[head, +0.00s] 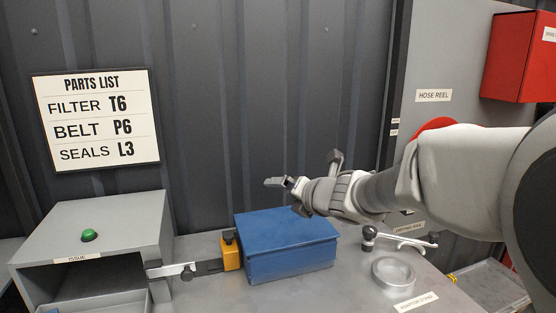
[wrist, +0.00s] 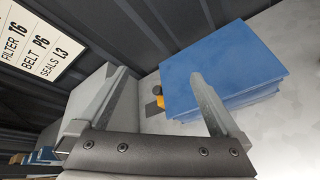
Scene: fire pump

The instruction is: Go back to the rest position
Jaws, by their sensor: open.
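My gripper (head: 284,190) is open and empty in the head view, held in the air above the blue box, pointing left. In the wrist view its two fingers (wrist: 160,92) stand wide apart with nothing between them. The blue box (head: 287,245), closed by a lid, stands on the grey bench below it. It also shows in the wrist view (wrist: 235,62), partly behind the right finger. My arm comes in from the right side and hides part of the wall panel and bench behind it.
A yellow block (head: 231,251) with a latch bar is beside the blue box. A metal ring (head: 393,272) and lever (head: 400,238) lie right. A parts list sign (head: 96,120) hangs on the wall.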

